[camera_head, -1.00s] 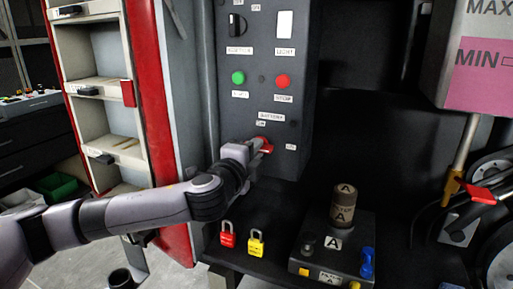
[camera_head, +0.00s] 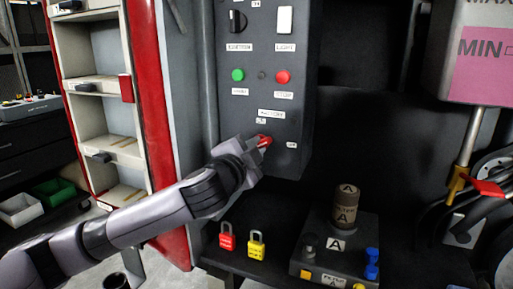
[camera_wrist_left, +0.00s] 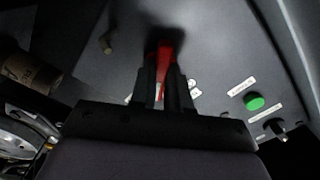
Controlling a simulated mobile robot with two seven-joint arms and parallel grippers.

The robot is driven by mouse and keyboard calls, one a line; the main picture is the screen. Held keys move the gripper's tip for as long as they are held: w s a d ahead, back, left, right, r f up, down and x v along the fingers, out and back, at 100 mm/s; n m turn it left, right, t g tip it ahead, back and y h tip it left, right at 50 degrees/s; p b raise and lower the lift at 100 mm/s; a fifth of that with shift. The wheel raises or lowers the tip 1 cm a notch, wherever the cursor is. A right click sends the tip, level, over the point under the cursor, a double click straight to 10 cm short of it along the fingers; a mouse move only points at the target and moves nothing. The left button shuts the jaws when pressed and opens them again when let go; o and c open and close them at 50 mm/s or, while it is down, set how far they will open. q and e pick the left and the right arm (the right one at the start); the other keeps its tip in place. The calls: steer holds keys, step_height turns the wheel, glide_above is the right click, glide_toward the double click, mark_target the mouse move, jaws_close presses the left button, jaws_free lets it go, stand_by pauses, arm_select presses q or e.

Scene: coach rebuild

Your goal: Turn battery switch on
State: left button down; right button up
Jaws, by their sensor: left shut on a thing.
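The red battery switch handle (camera_head: 265,141) is on the lower part of the dark control panel, below the battery label (camera_head: 271,114). In the head view an "ON" label (camera_head: 291,145) sits to its right and another small label (camera_head: 261,121) above it. My left gripper (camera_head: 259,146) is at the panel, shut on the handle. In the left wrist view the red handle (camera_wrist_left: 165,57) stands between the two dark fingers (camera_wrist_left: 164,85) of my left gripper. The fingers hide part of the handle and its base. My right gripper is not in view.
Above the switch are a green button (camera_head: 238,75), a red button (camera_head: 283,76), a black knob (camera_head: 237,21) and a white light switch (camera_head: 285,20). Red (camera_head: 227,241) and yellow (camera_head: 256,244) padlocks and a filter block (camera_head: 318,259) lie below. A red-edged shelf (camera_head: 170,130) stands left.

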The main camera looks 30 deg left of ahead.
arm_select(q)
steer(key=shift+f+n+b, duration=0.2)
steer(key=shift+n+b, duration=0.25)
steer(key=shift+n, duration=0.15)
steer(key=n+b, duration=0.1)
steer(key=n, duration=0.2)
steer(key=shift+n, duration=0.4)
steer(key=shift+r+n, duration=0.2)
steer(key=shift+n, duration=0.3)
